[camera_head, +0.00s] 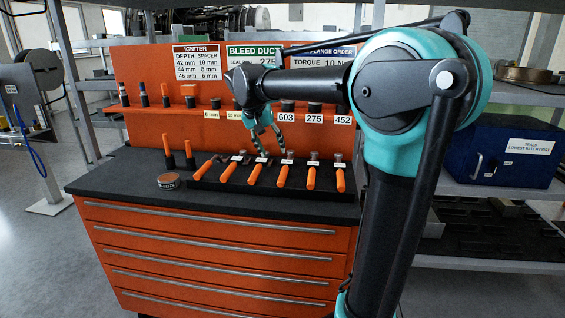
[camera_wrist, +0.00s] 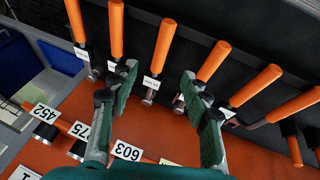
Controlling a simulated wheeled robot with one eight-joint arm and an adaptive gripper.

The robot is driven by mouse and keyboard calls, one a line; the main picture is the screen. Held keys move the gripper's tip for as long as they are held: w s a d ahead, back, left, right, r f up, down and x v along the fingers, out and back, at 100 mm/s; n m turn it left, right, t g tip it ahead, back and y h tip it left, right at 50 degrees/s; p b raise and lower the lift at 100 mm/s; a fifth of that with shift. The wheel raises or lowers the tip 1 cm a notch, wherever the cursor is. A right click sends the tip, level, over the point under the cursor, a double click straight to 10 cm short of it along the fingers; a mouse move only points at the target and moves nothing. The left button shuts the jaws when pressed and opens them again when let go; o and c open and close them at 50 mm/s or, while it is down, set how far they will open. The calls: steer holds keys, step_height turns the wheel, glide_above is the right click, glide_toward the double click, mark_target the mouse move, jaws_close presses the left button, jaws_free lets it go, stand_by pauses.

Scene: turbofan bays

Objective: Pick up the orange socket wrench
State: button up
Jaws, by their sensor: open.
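Several orange-handled wrenches lie side by side in a black tray (camera_head: 238,190) on the dark cabinet top, with small white labels near their metal heads. I cannot read the labels or tell which one the task means. My gripper (camera_head: 268,142) is open and empty above the heads of the middle wrenches. In the wrist view, one orange-handled wrench (camera_wrist: 164,47) lies between my open fingers (camera_wrist: 158,78), its labelled head below them. Another wrench (camera_wrist: 213,62) lies to the right, its head partly hidden by the right finger. No contact shows.
An orange back panel (camera_head: 150,75) stands behind, with pegs, spools numbered 603, 275 and 452, and signs. Two upright orange tools (camera_head: 189,153) and a round tin (camera_head: 169,181) stand left of the tray. A blue box (camera_head: 500,155) sits on the right shelf.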

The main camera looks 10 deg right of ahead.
mark_target(283, 171)
steer(key=x, duration=0.5)
steer(key=w+x, duration=0.1)
steer(key=x, duration=0.4)
steer(key=w+x, duration=0.1)
steer(key=x, duration=0.5)
steer(key=shift+a+r, duration=0.1)
steer(key=shift+r, duration=0.25)
jaws_close()
